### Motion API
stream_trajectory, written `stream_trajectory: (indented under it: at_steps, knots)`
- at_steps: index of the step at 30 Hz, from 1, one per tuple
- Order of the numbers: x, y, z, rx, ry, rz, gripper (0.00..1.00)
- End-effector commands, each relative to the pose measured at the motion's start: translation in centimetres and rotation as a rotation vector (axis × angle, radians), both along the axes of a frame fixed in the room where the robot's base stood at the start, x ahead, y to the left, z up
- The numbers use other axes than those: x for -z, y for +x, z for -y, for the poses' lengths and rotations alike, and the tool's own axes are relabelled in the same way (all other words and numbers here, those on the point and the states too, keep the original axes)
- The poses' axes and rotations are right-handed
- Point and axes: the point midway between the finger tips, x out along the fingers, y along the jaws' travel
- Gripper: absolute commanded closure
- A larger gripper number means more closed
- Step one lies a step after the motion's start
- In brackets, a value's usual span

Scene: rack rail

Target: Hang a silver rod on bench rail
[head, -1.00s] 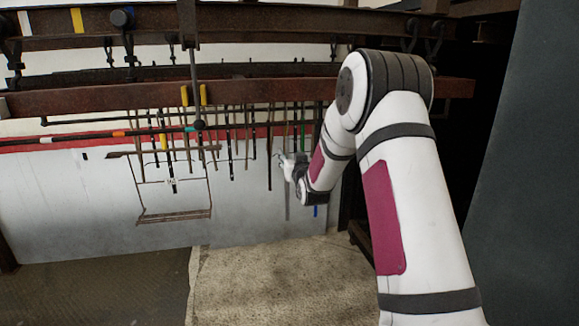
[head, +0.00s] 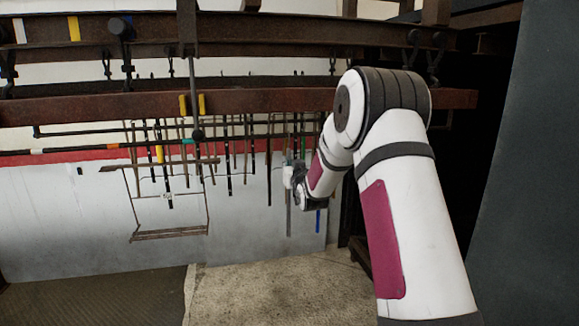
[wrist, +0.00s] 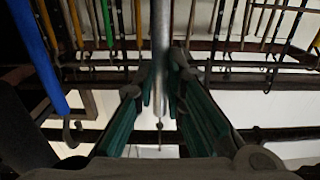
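A silver rod (wrist: 161,45) runs down the middle of the wrist view. It stands between the two green-padded fingers of my gripper (wrist: 160,88), which look closed on it. In the head view the rod's grey lower part (head: 289,215) hangs upright below my gripper (head: 290,176), at the right end of the row of hanging rods. Its upper end is hard to make out among the others. A dark horizontal rail with coloured bands (head: 60,150) crosses the left of the head view. I cannot tell whether it is the bench rail.
Several black, yellow and brown rods hang close by; a blue rod (wrist: 38,55) is left in the wrist view. A hanging frame (head: 168,234) is at left. The floor below is clear.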

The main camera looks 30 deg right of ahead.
Motion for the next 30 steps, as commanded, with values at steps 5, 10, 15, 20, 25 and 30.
stream_trajectory:
  at_steps: [5,10,15,20,25,30]
  knots:
    - [0.0,0.0,0.0,0.000,0.000,0.000,1.00]
    - [0.0,0.0,0.0,0.000,0.000,-0.001,1.00]
    - [-0.1,0.0,0.0,0.000,0.000,0.000,1.00]
    - [-0.6,-0.1,-0.1,0.000,0.000,0.000,1.00]
    - [-1.2,-0.3,-0.1,0.000,0.000,0.001,1.00]
    - [-1.5,-0.3,-0.1,0.000,0.000,0.001,1.00]
